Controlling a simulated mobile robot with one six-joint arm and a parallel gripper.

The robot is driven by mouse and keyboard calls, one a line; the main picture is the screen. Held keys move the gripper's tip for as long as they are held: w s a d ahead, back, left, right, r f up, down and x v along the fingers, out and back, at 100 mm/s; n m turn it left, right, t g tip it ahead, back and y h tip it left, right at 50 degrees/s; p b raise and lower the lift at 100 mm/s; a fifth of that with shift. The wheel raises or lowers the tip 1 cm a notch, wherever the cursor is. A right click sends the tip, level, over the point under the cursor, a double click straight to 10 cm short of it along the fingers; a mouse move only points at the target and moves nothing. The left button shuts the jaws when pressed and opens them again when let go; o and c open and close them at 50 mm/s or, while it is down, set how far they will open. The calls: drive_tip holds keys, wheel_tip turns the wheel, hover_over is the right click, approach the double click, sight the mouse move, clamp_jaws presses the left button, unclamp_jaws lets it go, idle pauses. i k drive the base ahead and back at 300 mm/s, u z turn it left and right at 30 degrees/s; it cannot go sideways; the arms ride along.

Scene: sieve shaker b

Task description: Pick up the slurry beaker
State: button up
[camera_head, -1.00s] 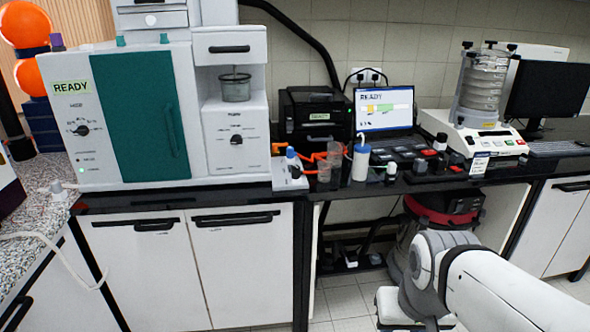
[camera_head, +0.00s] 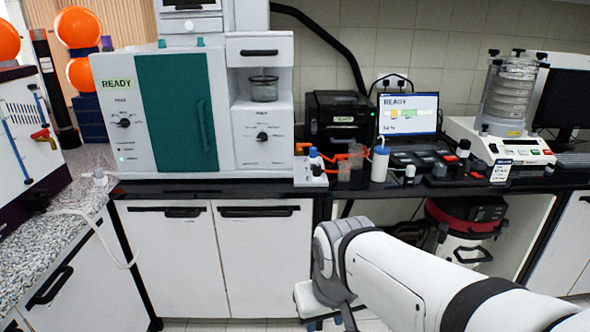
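A clear glass beaker (camera_head: 263,88) stands in the open bay of the white instrument, under its upper drawer unit.
A laptop (camera_head: 408,115), a black printer-like box (camera_head: 342,122) and a sieve shaker (camera_head: 508,105) stand farther right. A red-and-black vacuum (camera_head: 466,225) sits under the bench. A speckled counter (camera_head: 40,240) is at left.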

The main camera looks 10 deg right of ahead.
sight(344, 171)
drive_tip(key=z, duration=0.05)
drive_tip(key=i, duration=1.5)
drive_tip(key=u, duration=0.05)
